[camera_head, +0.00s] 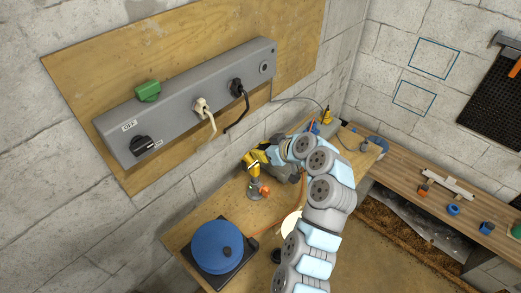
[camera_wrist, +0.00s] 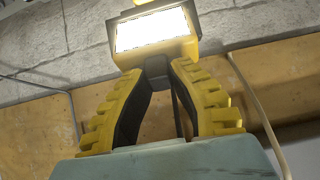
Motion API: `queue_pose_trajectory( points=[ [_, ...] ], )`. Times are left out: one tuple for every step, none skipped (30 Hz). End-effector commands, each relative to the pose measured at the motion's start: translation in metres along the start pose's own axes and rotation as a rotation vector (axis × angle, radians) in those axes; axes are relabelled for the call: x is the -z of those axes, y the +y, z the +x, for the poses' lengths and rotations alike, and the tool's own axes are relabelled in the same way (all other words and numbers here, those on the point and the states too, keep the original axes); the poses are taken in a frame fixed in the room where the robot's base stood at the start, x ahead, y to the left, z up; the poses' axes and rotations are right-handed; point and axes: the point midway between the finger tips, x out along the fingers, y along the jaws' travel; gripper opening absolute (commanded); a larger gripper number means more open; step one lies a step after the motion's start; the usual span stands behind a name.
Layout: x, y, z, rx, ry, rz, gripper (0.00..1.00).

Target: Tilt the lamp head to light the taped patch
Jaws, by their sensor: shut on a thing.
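The yellow lamp head (camera_wrist: 155,30) fills the top of the wrist view, its white panel lit and facing my camera. My gripper's (camera_wrist: 157,72) two yellow-and-black fingers converge on the dark block under the lamp head and are shut on it. In the head view, yellow parts of the lamp head and my fingers (camera_head: 256,158) show together, close to the wall; which is which is hard to tell. A grey stand with an orange knob (camera_head: 264,190) is just below them. Two blue-outlined rectangles, an upper one (camera_head: 435,58) and a lower one (camera_head: 414,98), are on the right wall.
A grey switch box (camera_head: 185,100) with plugged cables hangs on the wall board above the bench. A blue round lid (camera_head: 216,246) sits on a black base at the front. A bright pale round area (camera_head: 290,223) lies beside my arm. A wooden shelf (camera_head: 400,180) holds small parts at right.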

Motion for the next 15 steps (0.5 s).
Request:
queue_pose_trajectory(
  points=[
    [-0.0016,-0.0002,0.0007,0.001,-0.003,0.002,0.00],
    [-0.0017,-0.0002,0.0007,0.001,-0.003,0.002,0.00],
    [-0.0017,-0.0002,0.0007,0.001,-0.003,0.002,0.00],
    [-0.0017,-0.0002,0.0008,0.001,-0.003,0.002,0.00],
    [-0.0016,-0.0002,0.0007,0.001,-0.003,0.002,0.29],
    [-0.0015,-0.0001,0.0007,0.001,-0.003,0.002,0.40],
    [-0.0014,-0.0002,0.0007,0.001,-0.003,0.001,0.49],
    [-0.0012,-0.0001,0.0006,0.001,-0.002,0.001,0.50],
    [-0.0011,-0.0002,0.0006,0.001,-0.002,0.001,0.50],
    [-0.0010,-0.0002,0.0006,0.001,-0.002,0.001,0.50],
    [-0.0009,-0.0002,0.0005,0.001,-0.002,0.001,0.50],
    [-0.0007,-0.0001,0.0004,0.001,-0.002,0.001,0.50],
    [-0.0006,-0.0001,0.0004,0.000,-0.002,0.001,0.50],
    [-0.0006,-0.0001,0.0004,0.001,-0.002,0.001,0.50],
    [-0.0006,-0.0001,0.0003,0.000,-0.002,0.001,0.50]
  ],
)
